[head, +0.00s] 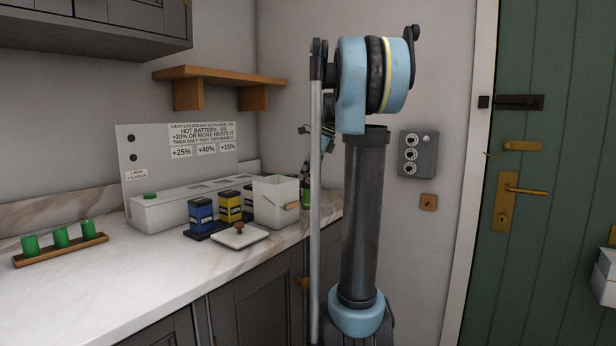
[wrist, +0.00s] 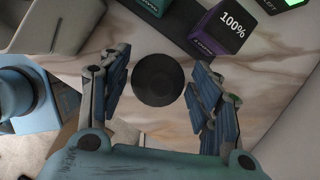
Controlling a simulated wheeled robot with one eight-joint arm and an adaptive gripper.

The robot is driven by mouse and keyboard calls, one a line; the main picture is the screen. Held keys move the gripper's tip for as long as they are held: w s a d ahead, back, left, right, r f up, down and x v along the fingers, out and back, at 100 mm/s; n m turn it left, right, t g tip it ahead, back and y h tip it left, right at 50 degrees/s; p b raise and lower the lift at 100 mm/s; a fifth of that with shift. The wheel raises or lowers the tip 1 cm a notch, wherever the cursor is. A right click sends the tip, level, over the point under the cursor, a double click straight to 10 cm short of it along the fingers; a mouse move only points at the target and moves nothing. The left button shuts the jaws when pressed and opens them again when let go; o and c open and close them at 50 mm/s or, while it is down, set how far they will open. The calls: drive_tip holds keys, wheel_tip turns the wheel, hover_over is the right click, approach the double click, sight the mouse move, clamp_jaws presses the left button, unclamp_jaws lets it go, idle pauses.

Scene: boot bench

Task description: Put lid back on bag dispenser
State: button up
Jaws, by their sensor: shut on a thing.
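The lid (head: 239,236), a pale square plate with a brown knob, lies on the counter in front of the dispenser. The bag dispenser is likely the pale open-topped box (head: 272,203) with a wooden peg on its front. A pale box (wrist: 48,28) also shows at the wrist view's upper left. My gripper (head: 306,183) is partly hidden behind my arm, right of the dispenser, above a green thing (head: 305,197). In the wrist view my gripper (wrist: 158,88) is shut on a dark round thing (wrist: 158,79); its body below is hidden.
Blue (head: 201,216) and yellow (head: 230,207) blocks stand on a dark base left of the dispenser. A purple block (wrist: 219,29) marked 100% shows in the wrist view. Several green cylinders (head: 61,237) stand on a wooden strip (head: 62,252). The front left counter is clear.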

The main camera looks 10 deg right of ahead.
drive_tip(key=o, duration=0.9)
drive_tip(key=shift+c, duration=0.2)
drive_tip(key=o, duration=0.5)
drive_tip(key=shift+c, duration=0.2)
drive_tip(key=shift+r, duration=3.55)
